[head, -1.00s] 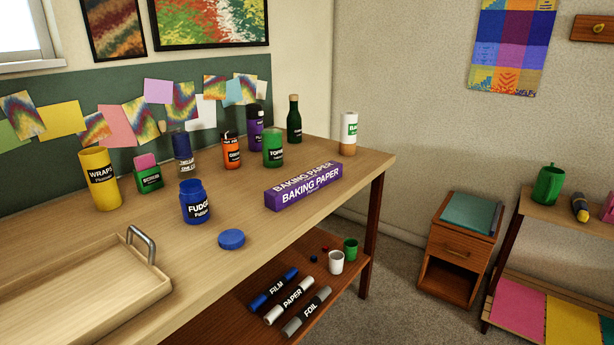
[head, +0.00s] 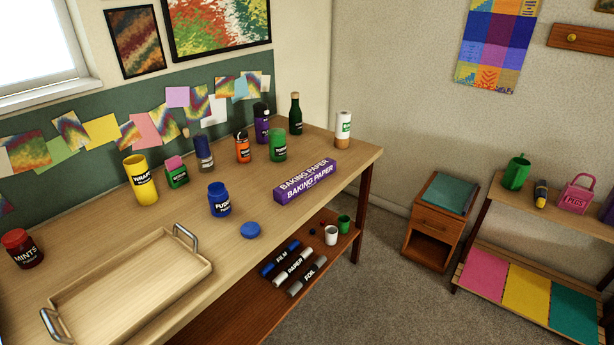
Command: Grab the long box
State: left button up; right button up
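The long box is a purple carton marked "BAKING PAPER" (head: 306,182). It lies flat on the wooden table top, near the front edge and towards the right end. Nothing touches it, and its front and top faces are in plain view. Neither of my grippers shows in the head view.
A blue "FUDGE" jar (head: 219,200) and a blue lid (head: 250,230) are left of the box; a green jar (head: 278,146) stands behind it. A wooden tray (head: 205,273) is at the front left. Film, paper and foil rolls (head: 294,267) lie on the lower shelf.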

aim_at(292, 189)
jog(key=i+l+u, duration=0.1)
jog(key=i+l, duration=0.35)
jog(key=i, duration=0.25)
jog(key=i+l+u, duration=0.15)
jog(key=i+l, duration=0.4)
jog(key=i, duration=0.15)
